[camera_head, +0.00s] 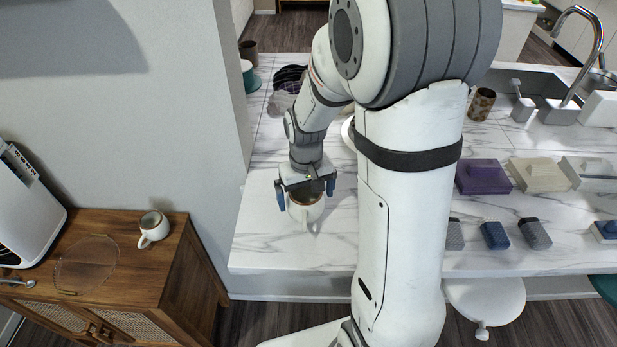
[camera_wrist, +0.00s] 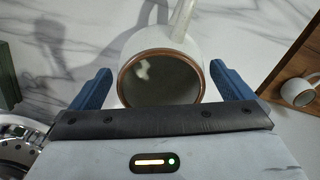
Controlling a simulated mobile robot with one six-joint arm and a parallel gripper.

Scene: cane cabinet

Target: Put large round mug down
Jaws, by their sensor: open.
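A large round white mug (camera_head: 306,206) with a brown rim stands on the white marble counter (camera_head: 262,240), near its front left part. In the wrist view the mug (camera_wrist: 196,50) sits between the two blue fingers, its dark round opening facing the camera and its handle pointing away at the top. My gripper (camera_head: 306,200) is open around the mug, with a finger on each side. The wrist view shows a small gap at the right finger; contact at the left is hard to tell. My gripper (camera_wrist: 160,85) partly hides the near side of the mug.
A wooden cane cabinet (camera_head: 188,262) stands left of the counter, with a smaller white mug (camera_head: 153,228) and a clear round plate (camera_head: 87,262) on it. A purple box (camera_head: 482,177) and other containers lie to the right. A wall edge rises left of the counter.

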